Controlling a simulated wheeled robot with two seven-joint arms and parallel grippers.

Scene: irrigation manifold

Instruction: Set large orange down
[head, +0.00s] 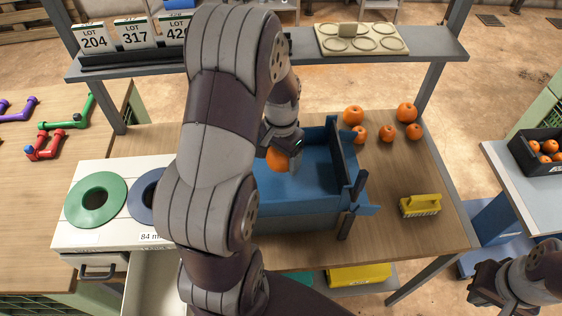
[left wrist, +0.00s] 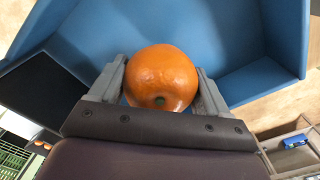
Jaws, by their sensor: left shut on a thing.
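A large orange (left wrist: 161,78) sits between the two fingers of my left gripper (left wrist: 160,95) in the left wrist view, and both fingers press on its sides. In the head view the orange (head: 277,158) shows partly below my left gripper (head: 281,145). It is over the blue open-sided tray (head: 295,217) on the table. Whether the orange touches the tray floor cannot be told. My arm hides the tray's left part. My right gripper (head: 492,290) is at the lower right, away from the table; its fingers are not clear.
Several loose oranges (head: 407,112) lie on the table right of the tray. A yellow brush (head: 420,205) lies at the right front. A shelf (head: 420,48) with lot cards runs above the back.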

